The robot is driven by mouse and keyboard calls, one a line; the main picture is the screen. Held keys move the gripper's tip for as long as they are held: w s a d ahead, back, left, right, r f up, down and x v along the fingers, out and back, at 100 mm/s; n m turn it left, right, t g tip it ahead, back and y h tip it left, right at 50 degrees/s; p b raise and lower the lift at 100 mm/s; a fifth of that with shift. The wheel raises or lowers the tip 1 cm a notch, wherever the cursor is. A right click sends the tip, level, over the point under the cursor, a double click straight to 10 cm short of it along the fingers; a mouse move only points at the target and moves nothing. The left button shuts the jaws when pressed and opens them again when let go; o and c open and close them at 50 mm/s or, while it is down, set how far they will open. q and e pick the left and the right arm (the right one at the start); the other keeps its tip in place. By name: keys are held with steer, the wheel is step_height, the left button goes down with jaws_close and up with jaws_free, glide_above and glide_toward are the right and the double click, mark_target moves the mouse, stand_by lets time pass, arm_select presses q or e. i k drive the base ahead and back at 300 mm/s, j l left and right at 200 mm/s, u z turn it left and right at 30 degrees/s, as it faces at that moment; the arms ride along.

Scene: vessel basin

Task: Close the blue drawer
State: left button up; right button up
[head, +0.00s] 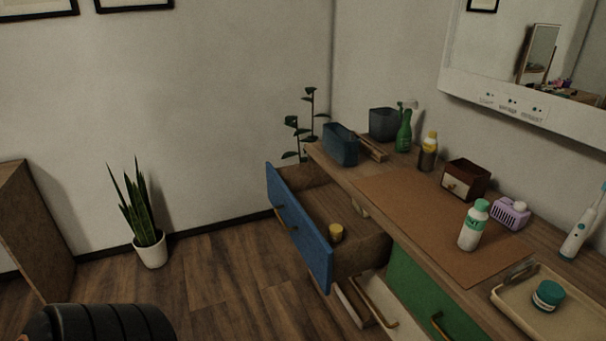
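The blue drawer (300,226) is pulled well out from the left end of the wooden vanity counter. Its blue front stands away from the cabinet and faces left, with a brass handle (287,219) on it. Neither my left nor my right gripper is in view, and no gripper touches the drawer.
A white drawer (396,302) below appears partly open. A green drawer front (425,296) is beside it. Bottles, boxes and a tray (565,320) stand on the counter. A potted plant (150,248) is by the wall; the floor left of the drawer is clear.

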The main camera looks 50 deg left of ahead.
mark_target(306, 199)
steer(key=i+j+u, duration=0.15)
steer(key=i, duration=0.15)
steer(key=i+j+u, duration=0.15)
steer(key=i, duration=0.15)
steer(key=u, duration=1.45)
